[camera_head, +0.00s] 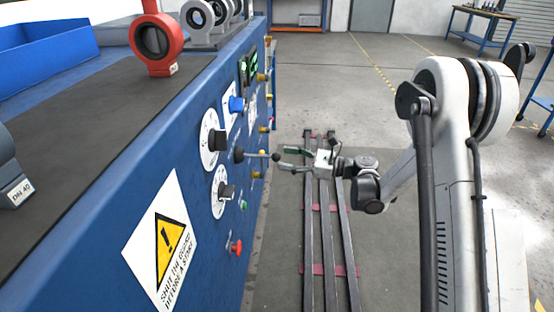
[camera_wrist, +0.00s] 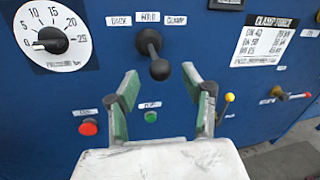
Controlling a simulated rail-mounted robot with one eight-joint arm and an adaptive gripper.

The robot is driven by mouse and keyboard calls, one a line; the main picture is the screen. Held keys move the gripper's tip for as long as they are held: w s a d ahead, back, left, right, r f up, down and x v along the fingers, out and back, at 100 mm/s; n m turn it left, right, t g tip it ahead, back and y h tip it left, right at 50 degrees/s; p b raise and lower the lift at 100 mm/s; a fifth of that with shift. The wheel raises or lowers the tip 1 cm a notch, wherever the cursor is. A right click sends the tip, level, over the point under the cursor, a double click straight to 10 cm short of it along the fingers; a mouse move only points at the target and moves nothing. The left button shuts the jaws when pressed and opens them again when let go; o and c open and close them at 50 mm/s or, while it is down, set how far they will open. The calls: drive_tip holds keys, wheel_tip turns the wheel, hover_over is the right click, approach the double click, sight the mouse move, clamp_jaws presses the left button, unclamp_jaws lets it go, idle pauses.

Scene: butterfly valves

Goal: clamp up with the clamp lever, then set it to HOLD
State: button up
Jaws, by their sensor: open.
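The clamp lever (camera_wrist: 155,55) is black with a round ball knob and sticks out of the blue panel. In the wrist view it stands below the HOLD label (camera_wrist: 147,17), between the BACK label (camera_wrist: 119,20) and the CLAMP label (camera_wrist: 175,20). In the head view the lever (camera_head: 258,156) points out from the panel towards my gripper (camera_head: 281,157). My gripper, with green finger pads, is open and empty. In the wrist view its fingertips (camera_wrist: 160,85) are spread to either side of the ball knob, with gaps visible on both sides.
A pressure dial (camera_wrist: 48,37) is left of the lever. Metal rails (camera_head: 328,240) run along the floor.

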sight(277, 156)
drive_tip(key=shift+x, duration=1.8)
drive_tip(key=shift+c, duration=0.2)
clamp_jaws()
